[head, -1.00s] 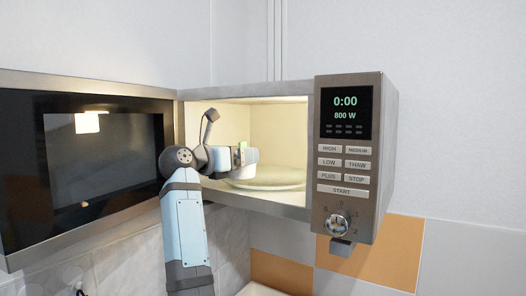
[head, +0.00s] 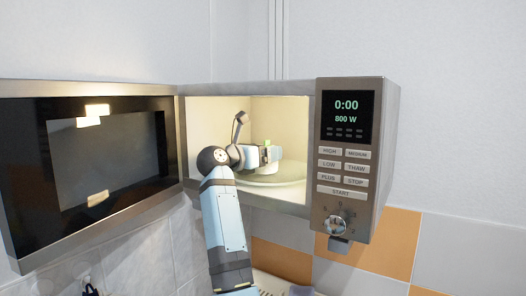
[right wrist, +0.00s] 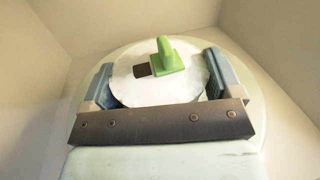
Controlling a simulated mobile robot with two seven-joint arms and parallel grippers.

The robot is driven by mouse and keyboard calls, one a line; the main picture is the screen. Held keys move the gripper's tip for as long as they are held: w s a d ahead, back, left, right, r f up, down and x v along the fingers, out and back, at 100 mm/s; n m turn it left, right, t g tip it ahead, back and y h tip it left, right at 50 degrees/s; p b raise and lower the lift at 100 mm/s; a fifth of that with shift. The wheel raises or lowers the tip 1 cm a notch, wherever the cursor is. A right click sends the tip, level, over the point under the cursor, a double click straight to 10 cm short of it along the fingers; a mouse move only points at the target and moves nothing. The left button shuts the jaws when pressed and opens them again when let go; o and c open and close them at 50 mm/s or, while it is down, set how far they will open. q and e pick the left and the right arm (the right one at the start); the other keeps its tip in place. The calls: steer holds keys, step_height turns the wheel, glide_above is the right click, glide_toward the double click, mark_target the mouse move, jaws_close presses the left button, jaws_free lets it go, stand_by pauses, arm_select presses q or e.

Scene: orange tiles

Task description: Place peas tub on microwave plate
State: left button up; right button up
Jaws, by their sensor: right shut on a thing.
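The peas tub (right wrist: 132,90) is white with a green piece on top. It sits between both fingers of my right gripper (right wrist: 158,84), which is shut on it. In the head view the right gripper (head: 262,155) reaches inside the open microwave, and the tub, partly hidden, shows as a small white shape with a green top. The pale round microwave plate (head: 275,181) lies under the gripper. In the right wrist view the plate (right wrist: 245,95) spreads around the tub. I cannot tell whether the tub touches it. My left gripper is not in view.
The microwave door (head: 95,165) stands wide open to the left. The control panel (head: 347,160) bounds the opening on the right. The cavity walls (right wrist: 262,40) are close around the gripper. The right part of the plate is clear.

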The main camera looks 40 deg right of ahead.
steer(key=shift+f, duration=0.15)
steer(key=o, duration=0.8)
steer(key=shift+c, duration=0.2)
steer(key=shift+o, duration=0.6)
steer(key=shift+r, duration=0.3)
steer(key=a+b, duration=0.1)
steer(key=a, duration=0.2)
steer(key=a+b, duration=0.1)
steer(key=a, duration=0.3)
steer(key=a+b, duration=0.1)
steer(key=a, duration=0.2)
steer(key=shift+s+a+f+b, duration=0.2)
steer(key=shift+s+a+b, duration=0.1)
steer(key=shift+a+b, duration=0.1)
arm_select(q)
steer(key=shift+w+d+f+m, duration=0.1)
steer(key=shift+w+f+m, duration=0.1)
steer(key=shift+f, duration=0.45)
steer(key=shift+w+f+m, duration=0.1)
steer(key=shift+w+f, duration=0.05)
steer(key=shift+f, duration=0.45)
arm_select(e)
steer(key=shift+a+r, duration=0.1)
steer(key=shift+a, duration=0.45)
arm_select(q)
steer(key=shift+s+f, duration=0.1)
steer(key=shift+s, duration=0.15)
arm_select(e)
steer(key=shift+s, duration=0.1)
